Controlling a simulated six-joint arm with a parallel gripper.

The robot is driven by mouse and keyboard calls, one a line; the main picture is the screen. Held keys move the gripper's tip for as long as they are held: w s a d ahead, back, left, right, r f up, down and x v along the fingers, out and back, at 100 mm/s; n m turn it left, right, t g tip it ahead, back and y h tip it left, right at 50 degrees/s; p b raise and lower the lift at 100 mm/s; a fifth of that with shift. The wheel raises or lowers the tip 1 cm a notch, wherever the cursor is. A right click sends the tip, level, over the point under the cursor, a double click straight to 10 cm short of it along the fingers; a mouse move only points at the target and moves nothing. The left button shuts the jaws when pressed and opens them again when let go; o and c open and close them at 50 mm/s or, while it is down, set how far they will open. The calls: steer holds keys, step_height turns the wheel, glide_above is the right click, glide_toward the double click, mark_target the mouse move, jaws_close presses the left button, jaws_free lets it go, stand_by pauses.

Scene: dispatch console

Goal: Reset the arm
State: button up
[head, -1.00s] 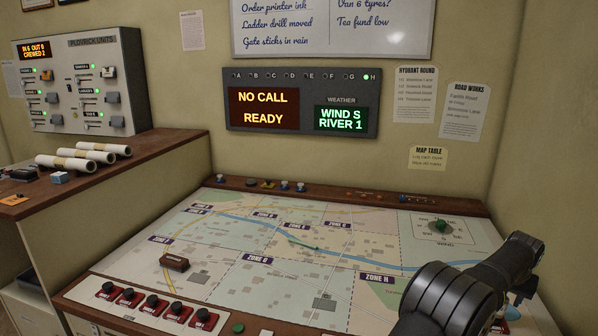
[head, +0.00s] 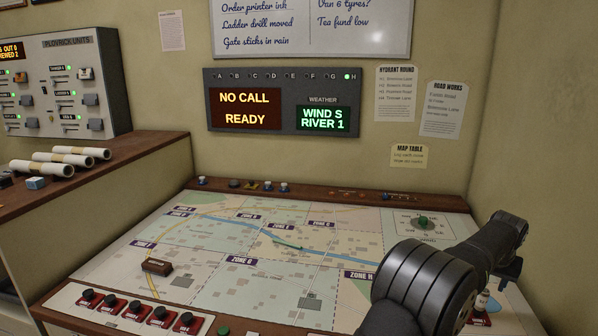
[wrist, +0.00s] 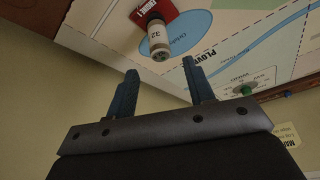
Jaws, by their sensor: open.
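My gripper (wrist: 160,69) is open and empty in the wrist view, its two dark blue fingers spread apart. Past the fingertips, and apart from them, a small pale cylinder marked 32 (wrist: 158,42) stands by a red piece (wrist: 152,14) on a blue oval of the map. In the head view my dark arm reaches over the right side of the map table (head: 215,285). My fingers are not clearly seen there. A small pale piece with a red base (head: 482,303) shows beside my arm.
A brown block (head: 157,267) lies on the map's left part. Black-knobbed red switches (head: 135,310) line the front left edge. A green knob (head: 423,222) sits at the back right. The display (head: 280,103) reads NO CALL, READY. Paper rolls (head: 65,160) lie on the left shelf.

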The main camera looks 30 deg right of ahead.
steer(key=x, duration=0.8)
steer(key=shift+f, duration=0.4)
step_height(320, 180, up, 4)
steer(key=shift+d+r, duration=0.15)
steer(key=shift+r, duration=0.05)
steer(key=s+a+r, duration=0.4)
steer(key=s+r, duration=0.3)
steer(key=s, duration=0.4)
steer(key=w+a+f, duration=0.2)
steer(key=w+a, duration=0.8)
steer(key=w+a+f, duration=0.2)
steer(key=w+a, duration=0.8)
steer(key=w+f, duration=0.4)
steer(key=w, duration=0.3)
steer(key=shift+f, duration=0.2)
